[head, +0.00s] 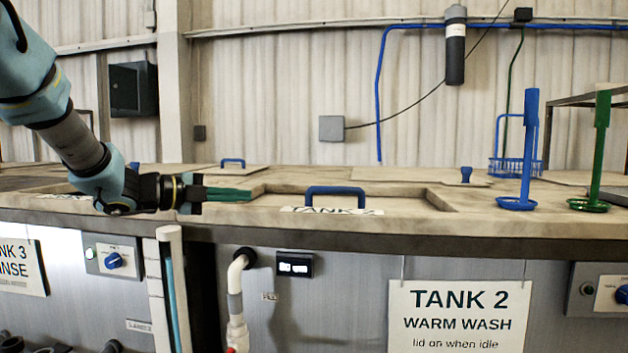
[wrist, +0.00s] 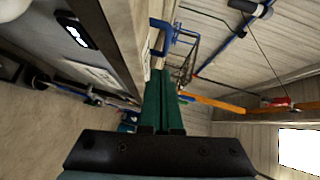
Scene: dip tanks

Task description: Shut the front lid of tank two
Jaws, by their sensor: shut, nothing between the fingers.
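The tank two front lid shows only edge-on in the head view, by its blue arched handle (head: 336,190) at the counter's front edge. A strip reading TANK 2 (head: 330,210) lies below the handle. A shallow recess with raised sides spans the counter around it; I cannot tell how far the lid stands open. My gripper (head: 250,195) has green fingers, shut and empty, pointing right at about the handle's height, a short gap left of it. In the wrist view the fingers (wrist: 161,75) point up the picture toward the blue handle (wrist: 178,35).
A blue stand (head: 527,150) and a green stand (head: 600,150) are at the right, with a blue wire basket (head: 513,165) behind. Another blue-handled lid (head: 232,163) lies behind my gripper. A white pipe (head: 237,300) and TANK 2 sign (head: 458,315) are on the front.

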